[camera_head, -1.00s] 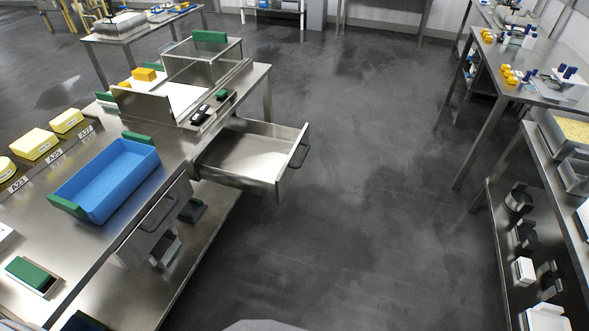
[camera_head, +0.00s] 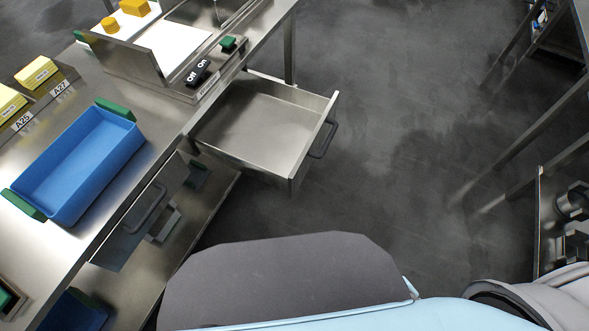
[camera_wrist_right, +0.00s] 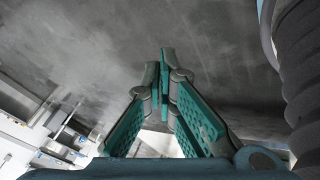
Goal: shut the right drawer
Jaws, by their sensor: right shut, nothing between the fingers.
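The right drawer (camera_head: 262,125) is pulled out from the steel table in the head view. It is an empty, shallow steel box with a dark handle (camera_head: 322,139) on its front panel. My right gripper (camera_wrist_right: 165,55) shows in the right wrist view with its teal and grey fingers together and nothing between them, over the dark floor. It does not touch the drawer in that view. My left gripper is in neither view. A second drawer front with a dark handle (camera_head: 147,208) sits closed to the left of the open drawer.
A blue tray with green grips (camera_head: 125,157) stands on the steel table (camera_head: 150,90). An on/off switch (camera_head: 197,72) sits above the open drawer. Dark floor (camera_head: 400,130) lies free to the drawer's right. Another steel bench's legs (camera_head: 520,140) stand at the far right.

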